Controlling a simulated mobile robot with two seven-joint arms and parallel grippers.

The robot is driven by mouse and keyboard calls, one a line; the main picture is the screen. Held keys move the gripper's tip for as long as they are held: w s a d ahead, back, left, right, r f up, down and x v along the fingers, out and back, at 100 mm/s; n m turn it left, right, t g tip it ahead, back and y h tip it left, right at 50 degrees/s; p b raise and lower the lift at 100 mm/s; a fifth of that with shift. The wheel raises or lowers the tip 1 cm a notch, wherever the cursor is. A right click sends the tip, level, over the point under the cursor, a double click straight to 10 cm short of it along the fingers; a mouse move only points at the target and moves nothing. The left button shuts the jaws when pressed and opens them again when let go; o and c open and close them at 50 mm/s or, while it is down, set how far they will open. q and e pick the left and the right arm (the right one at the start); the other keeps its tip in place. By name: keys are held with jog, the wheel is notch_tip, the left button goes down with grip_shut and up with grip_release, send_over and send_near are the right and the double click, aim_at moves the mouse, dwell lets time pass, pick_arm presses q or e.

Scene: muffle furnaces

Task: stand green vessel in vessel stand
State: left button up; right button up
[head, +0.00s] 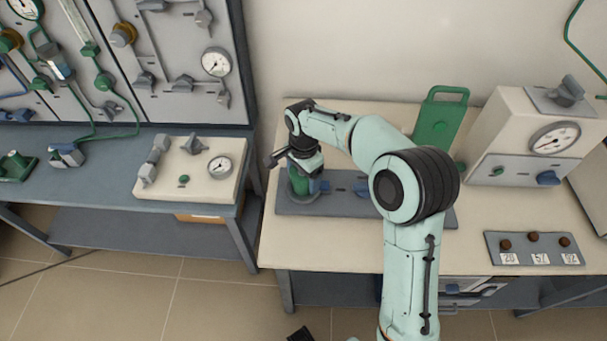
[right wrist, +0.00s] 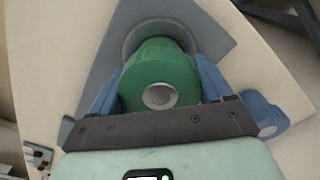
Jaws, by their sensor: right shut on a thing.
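The green vessel (head: 299,182) is upright at the left end of the grey vessel stand (head: 340,208). My right gripper (head: 305,172) is shut on it, with the arm reaching in from the right and above. In the right wrist view, the blue fingers of the gripper (right wrist: 158,88) hold the green vessel (right wrist: 158,70) from both sides. A round grey ring of the stand (right wrist: 215,30) shows just beyond the vessel. I cannot tell whether the vessel's bottom rests in that ring or hovers over it.
A green plate with a handle (head: 439,122) and a cream gauge box (head: 530,140) stand behind on the right. A grey panel with knobs (head: 534,248) lies at the right front. Another bench with a gauge panel (head: 190,170) is at the left, across a gap.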

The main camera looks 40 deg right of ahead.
jog(key=o, duration=1.4)
jog(key=shift+r, duration=0.1)
jog(key=shift+c, duration=0.2)
notch_tip(320, 180, up, 13)
jog(key=p, duration=0.2)
jog(key=shift+r, duration=0.2)
